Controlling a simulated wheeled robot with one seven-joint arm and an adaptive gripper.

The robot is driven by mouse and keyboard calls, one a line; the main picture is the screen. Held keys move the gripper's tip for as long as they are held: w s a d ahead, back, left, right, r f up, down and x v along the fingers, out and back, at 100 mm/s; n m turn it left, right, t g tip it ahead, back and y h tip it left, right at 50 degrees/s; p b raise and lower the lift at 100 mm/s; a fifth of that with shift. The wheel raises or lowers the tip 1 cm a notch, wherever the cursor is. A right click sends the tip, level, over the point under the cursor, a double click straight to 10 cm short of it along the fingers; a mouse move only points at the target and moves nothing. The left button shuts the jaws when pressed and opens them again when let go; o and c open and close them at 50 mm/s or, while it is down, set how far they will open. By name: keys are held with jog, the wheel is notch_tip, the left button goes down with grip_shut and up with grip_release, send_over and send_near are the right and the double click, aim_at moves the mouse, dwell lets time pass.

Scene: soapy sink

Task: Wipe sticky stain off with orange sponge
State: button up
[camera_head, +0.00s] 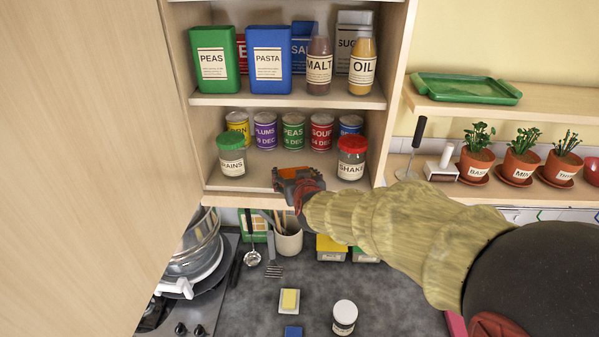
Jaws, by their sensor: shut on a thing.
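My gripper (299,187) is at the front of the cupboard's lower shelf, between the green-lidded jar and the red-lidded jar. It is shut on the orange sponge (296,173), which shows as a small orange and dark patch at the gripper's end. The sponge is at the shelf board (255,173); I cannot tell whether it touches it. No sticky stain can be made out; the gripper and sponge hide part of the shelf.
A green-lidded jar (231,156) stands left and a red-lidded jar (351,158) right of my gripper. Several cans (293,134) stand behind. The upper shelf (285,99) is above. An open wooden door (85,140) fills the left. Utensils (287,240) stand below.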

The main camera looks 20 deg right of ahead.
aim_at(299, 163)
jog(key=shift+w+d+f+b, duration=0.1)
jog(key=shift+w+d+b, duration=0.5)
jog(key=shift+w, duration=0.9)
jog(key=shift+w+d+f+b, duration=0.1)
jog(key=shift+w+d+b, duration=0.55)
jog(key=shift+w, duration=0.9)
jog(key=shift+w+d+f+b, duration=0.1)
jog(key=shift+w+d+b, duration=0.5)
jog(key=shift+w, duration=0.9)
jog(key=shift+a+r, duration=0.1)
jog(key=shift+r, duration=0.15)
jog(key=shift+w, duration=0.1)
jog(key=shift+s+a+f+p, duration=0.1)
jog(key=shift+s+a+p, duration=0.5)
jog(key=shift+s, duration=1.05)
jog(key=shift+s+a+p, duration=0.45)
jog(key=shift+s+p, duration=0.1)
jog(key=shift+s, duration=1.15)
jog(key=shift+s+a+f+p, duration=0.1)
jog(key=shift+s+a+p, duration=0.5)
jog(key=shift+s, duration=1.05)
jog(key=shift+r, duration=0.1)
jog(key=shift+r+p, duration=1.95)
jog(key=shift+r, duration=0.4)
notch_tip(299, 163, up, 4)
jog(key=p, duration=0.3)
jog(key=shift+p, duration=0.3)
